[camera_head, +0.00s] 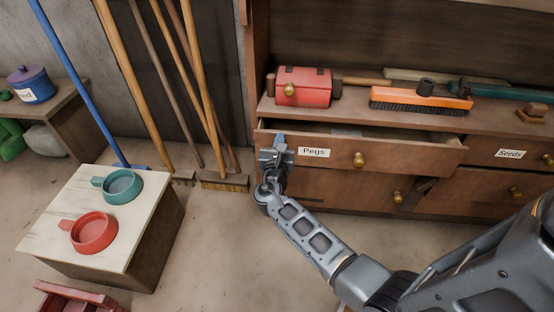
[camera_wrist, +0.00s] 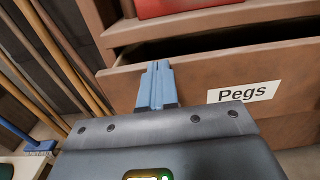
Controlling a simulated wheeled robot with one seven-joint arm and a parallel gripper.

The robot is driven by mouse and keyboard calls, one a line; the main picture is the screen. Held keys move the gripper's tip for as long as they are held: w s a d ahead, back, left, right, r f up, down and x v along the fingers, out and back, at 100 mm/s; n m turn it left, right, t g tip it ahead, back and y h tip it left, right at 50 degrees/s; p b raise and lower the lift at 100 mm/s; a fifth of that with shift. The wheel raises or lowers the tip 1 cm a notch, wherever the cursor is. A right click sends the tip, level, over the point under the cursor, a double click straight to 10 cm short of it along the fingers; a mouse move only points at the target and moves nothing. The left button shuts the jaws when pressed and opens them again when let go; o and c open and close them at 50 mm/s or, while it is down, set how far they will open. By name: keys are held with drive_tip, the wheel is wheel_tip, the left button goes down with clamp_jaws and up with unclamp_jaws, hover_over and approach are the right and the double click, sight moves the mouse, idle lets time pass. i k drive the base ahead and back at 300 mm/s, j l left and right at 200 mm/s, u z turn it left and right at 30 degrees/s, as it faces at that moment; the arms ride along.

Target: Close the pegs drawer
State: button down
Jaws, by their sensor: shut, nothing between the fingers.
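The pegs drawer (camera_head: 390,160) is a brown wooden drawer with a white "Pegs" label and a round brass knob (camera_head: 358,160). It stands partly pulled out of the cabinet, with a gap showing behind its front. My gripper (camera_head: 280,140) is at the left end of the drawer front, left of the label. In the wrist view, the shut fingers (camera_wrist: 156,85) overlap the drawer front (camera_wrist: 200,82) near its top edge, left of the label. I cannot tell whether they touch it. The knob is outside the wrist view.
A red box (camera_head: 304,88) and an orange brush (camera_head: 420,100) lie on the cabinet top. The "Seeds" drawer (camera_head: 480,150) is at right. Brooms (camera_head: 205,110) lean on the wall at left. A low table (camera_head: 60,215) holds a teal pan (camera_head: 122,186) and a red pan (camera_head: 93,232).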

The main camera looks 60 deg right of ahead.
sight(380, 149)
drive_tip(key=j, duration=0.1)
drive_tip(key=k+l+u, duration=0.2)
drive_tip(key=l, duration=0.25)
drive_tip(key=k+l+u, duration=0.2)
drive_tip(key=l, duration=0.25)
drive_tip(key=k+l+u, duration=0.2)
drive_tip(key=k+l, duration=0.05)
drive_tip(key=l, duration=0.15)
